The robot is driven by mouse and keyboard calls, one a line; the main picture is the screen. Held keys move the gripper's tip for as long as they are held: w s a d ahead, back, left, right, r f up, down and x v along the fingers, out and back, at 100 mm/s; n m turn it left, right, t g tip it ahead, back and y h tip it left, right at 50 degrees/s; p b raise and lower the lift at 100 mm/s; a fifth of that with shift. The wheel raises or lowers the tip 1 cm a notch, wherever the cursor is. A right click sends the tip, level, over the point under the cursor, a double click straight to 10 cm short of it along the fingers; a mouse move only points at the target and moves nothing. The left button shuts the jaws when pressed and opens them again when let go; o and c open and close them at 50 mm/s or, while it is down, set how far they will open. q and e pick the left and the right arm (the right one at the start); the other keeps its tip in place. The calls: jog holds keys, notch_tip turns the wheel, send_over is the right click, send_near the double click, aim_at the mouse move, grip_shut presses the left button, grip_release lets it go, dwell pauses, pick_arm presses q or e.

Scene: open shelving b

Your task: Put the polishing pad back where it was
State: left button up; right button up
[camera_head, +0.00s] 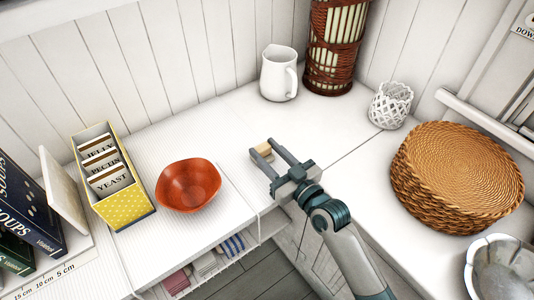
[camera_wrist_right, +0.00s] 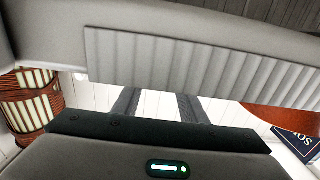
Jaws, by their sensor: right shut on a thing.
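A small tan block, which looks like the polishing pad (camera_head: 265,148), sits between the fingertips of my right gripper (camera_head: 268,152) in the head view. The gripper is shut on it, over the white shelf top (camera_head: 235,120), to the right of the red bowl. I cannot tell whether the pad touches the shelf. In the right wrist view the dark fingers of my right gripper (camera_wrist_right: 157,102) show only in part, and I cannot make out the pad there. My left gripper is out of view.
The red bowl (camera_head: 188,186) and a yellow spice box (camera_head: 113,178) stand left. A white pitcher (camera_head: 278,74), a wicker vase (camera_head: 334,45) and a lattice cup (camera_head: 389,106) stand behind. Woven mats (camera_head: 455,175) and a metal bowl (camera_head: 500,268) are right. The shelf around the gripper is clear.

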jog(key=o, duration=1.1)
jog(key=shift+f, duration=0.1)
jog(key=shift+c, duration=0.2)
jog(key=shift+s+d, duration=0.2)
jog(key=shift+s, duration=0.05)
jog(key=b+v, duration=0.1)
jog(key=v, duration=0.9)
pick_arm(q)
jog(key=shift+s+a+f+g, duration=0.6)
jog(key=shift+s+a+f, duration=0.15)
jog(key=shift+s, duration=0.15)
pick_arm(e)
jog(key=shift+s+d, duration=0.35)
jog(key=shift+s, duration=0.2)
